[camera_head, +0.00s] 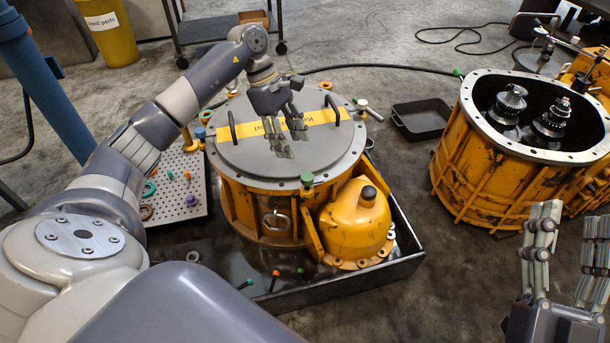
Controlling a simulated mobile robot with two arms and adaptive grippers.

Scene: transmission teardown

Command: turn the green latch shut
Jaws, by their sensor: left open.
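A green knob-like piece (307,180) sits on the front rim of the round grey lid (250,158). My right gripper (571,216) is at the lower right, fingers spread and empty, far from the lid.
The lid covers an orange housing (242,205) in a dark tray (345,286). Two black handles rise from the lid. An orange dome (353,225) stands in front. A perforated board (176,186) lies left. An open orange housing (470,165) with gears stands right. A black bin (421,119) lies between.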

